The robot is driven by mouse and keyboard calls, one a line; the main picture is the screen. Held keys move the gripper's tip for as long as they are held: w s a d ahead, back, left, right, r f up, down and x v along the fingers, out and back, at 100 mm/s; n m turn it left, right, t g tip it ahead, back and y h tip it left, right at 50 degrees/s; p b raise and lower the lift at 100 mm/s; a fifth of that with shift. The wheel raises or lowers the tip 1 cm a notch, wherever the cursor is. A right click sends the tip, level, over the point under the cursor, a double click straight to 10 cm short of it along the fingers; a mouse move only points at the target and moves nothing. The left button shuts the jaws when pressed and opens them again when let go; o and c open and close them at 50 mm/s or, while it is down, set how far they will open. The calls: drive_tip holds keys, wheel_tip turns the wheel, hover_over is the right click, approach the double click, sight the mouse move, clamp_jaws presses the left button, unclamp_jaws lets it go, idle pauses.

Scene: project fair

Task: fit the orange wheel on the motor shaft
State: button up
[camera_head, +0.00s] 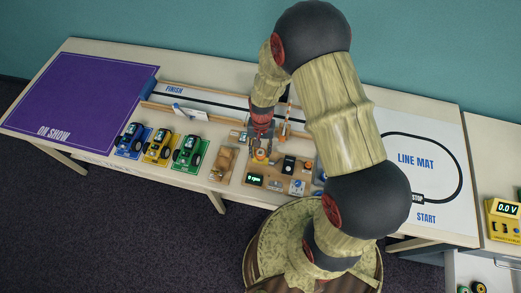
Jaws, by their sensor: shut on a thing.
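My gripper (261,147) points down over the back left part of a wooden motor board (246,168). It is shut on a small orange thing at its fingertips, which looks like the orange wheel (260,155). The board has a display (255,180) reading "0 rpm", a black block (288,165) and small knobs at its right. The motor shaft cannot be made out; the gripper and wheel cover that spot. I cannot tell whether the wheel touches the shaft or is above it.
Blue, yellow and green toy cars (158,148) stand in a row to the left. A small wooden model (223,163) sits just left of the board. A walled track (205,98) runs behind. The purple "ON SHOW" mat (80,100) is bare.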

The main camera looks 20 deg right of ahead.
drive_tip(key=shift+f+b, duration=0.8)
drive_tip(key=shift+f, duration=0.7)
idle(1.8)
drive_tip(key=o, duration=0.9)
drive_tip(key=shift+o, duration=0.5)
drive_tip(key=o, duration=0.3)
drive_tip(key=shift+r+p, duration=2.9)
drive_tip(key=shift+r, duration=1.05)
